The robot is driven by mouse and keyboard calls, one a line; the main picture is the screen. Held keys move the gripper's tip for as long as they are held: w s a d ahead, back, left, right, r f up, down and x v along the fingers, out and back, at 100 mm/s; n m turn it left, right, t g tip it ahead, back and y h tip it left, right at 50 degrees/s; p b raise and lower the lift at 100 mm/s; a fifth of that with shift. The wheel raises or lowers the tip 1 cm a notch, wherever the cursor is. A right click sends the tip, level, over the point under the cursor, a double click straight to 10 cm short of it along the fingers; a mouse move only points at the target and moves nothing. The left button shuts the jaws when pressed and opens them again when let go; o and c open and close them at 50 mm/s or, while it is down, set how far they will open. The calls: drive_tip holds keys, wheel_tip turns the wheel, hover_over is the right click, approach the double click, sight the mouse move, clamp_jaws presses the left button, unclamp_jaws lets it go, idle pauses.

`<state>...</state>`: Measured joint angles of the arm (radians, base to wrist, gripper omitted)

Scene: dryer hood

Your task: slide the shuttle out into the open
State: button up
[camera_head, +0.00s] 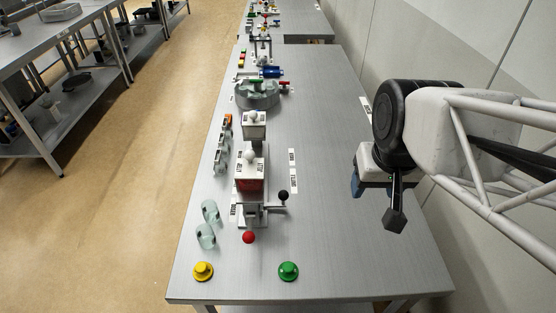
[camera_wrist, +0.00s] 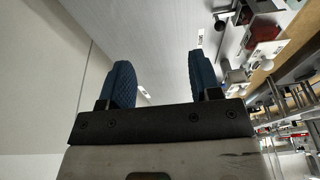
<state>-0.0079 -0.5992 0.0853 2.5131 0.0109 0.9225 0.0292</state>
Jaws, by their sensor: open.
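A white hood-like box (camera_head: 250,163) with a pale knob on top stands mid-table in the head view, with a dark red part (camera_head: 250,185) at its front. A grey base (camera_head: 252,213) extends towards the camera below it, with a black-knobbed crank (camera_head: 283,196) at its right. I cannot tell which part is the shuttle; it may be hidden. My gripper (camera_head: 358,185) is right of these, apart from them and above the table's right side. In the wrist view its blue fingers (camera_wrist: 162,78) are spread with nothing between them. A red part (camera_wrist: 264,29) shows at upper right there.
A second white box (camera_head: 254,124) with a knob stands behind. A red ball (camera_head: 249,237), yellow button (camera_head: 203,271) and green button (camera_head: 288,270) are near the front edge. Pale curved pieces (camera_head: 207,235) lie left. The table's right side (camera_head: 330,220) is clear; a wall (camera_head: 440,60) runs beside it.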

drive_tip(key=w+a+f+g+y, duration=0.1)
drive_tip(key=w+a+f, duration=0.6)
drive_tip(key=w, duration=0.4)
drive_tip(key=m+g+y, duration=0.1)
drive_tip(key=m, duration=0.1)
hover_over(285, 192)
drive_tip(key=d, duration=0.1)
wheel_tip(285, 192, down, 10)
drive_tip(key=r, duration=0.1)
drive_tip(key=shift+s+d+f, duration=0.1)
drive_tip(key=shift+s+f, duration=0.05)
drive_tip(key=shift+f, duration=0.1)
drive_tip(key=shift+f, duration=0.15)
drive_tip(key=shift+a+f, duration=0.25)
drive_tip(key=shift+f, duration=1)
drive_tip(key=shift+a+f, duration=0.2)
drive_tip(key=shift+f, duration=1)
drive_tip(key=shift+a+f, duration=0.25)
drive_tip(key=shift+f, duration=1)
drive_tip(key=shift+c, duration=0.3)
drive_tip(key=shift+w, duration=0.2)
clamp_jaws()
